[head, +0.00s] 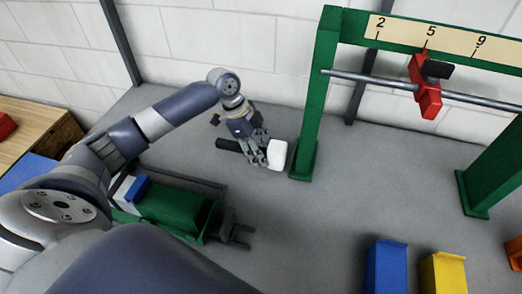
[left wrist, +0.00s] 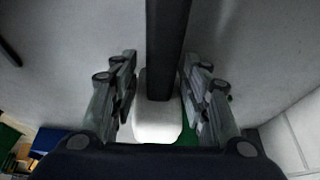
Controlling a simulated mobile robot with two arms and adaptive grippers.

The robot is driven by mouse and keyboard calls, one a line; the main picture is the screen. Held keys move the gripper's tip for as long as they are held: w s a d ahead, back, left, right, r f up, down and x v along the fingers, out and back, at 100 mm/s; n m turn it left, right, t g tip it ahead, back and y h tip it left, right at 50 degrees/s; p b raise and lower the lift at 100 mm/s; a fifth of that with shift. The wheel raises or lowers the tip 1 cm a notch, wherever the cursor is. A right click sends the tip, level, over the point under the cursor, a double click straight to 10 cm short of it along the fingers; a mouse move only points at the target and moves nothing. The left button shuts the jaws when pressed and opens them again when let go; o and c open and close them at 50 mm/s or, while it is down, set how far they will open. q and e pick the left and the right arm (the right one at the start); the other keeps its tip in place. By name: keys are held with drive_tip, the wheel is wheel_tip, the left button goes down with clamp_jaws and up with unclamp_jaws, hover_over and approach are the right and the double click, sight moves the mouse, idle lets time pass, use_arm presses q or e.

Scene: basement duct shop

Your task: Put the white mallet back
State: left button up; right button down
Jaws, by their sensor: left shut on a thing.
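The white mallet has a white block head (head: 278,155) and a black handle (head: 229,145). My left gripper (head: 262,152) is shut on the mallet, beside the foot of a green post. In the head view the head sticks out to the right of the fingers and the handle to the left. In the left wrist view the white head (left wrist: 157,121) and the dark handle (left wrist: 167,45) lie between the two finger pairs. Whether the mallet touches the grey surface below cannot be told. My right gripper is not in view.
A green frame (head: 318,90) carries a numbered scale (head: 450,38) and a metal rod with a red slider (head: 427,88). A green machine (head: 175,206) lies at left. A blue bin (head: 386,268) and yellow bin (head: 443,273) stand at front right. The grey surface between is clear.

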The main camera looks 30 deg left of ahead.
use_arm(q)
drive_tip(key=shift+f, duration=0.4)
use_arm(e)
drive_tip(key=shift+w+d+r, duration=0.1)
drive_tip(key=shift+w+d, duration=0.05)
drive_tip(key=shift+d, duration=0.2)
use_arm(q)
drive_tip(key=shift+f, duration=0.15)
drive_tip(key=o, duration=1.3)
drive_tip(key=b+v, duration=0.2)
drive_tip(key=v, duration=1)
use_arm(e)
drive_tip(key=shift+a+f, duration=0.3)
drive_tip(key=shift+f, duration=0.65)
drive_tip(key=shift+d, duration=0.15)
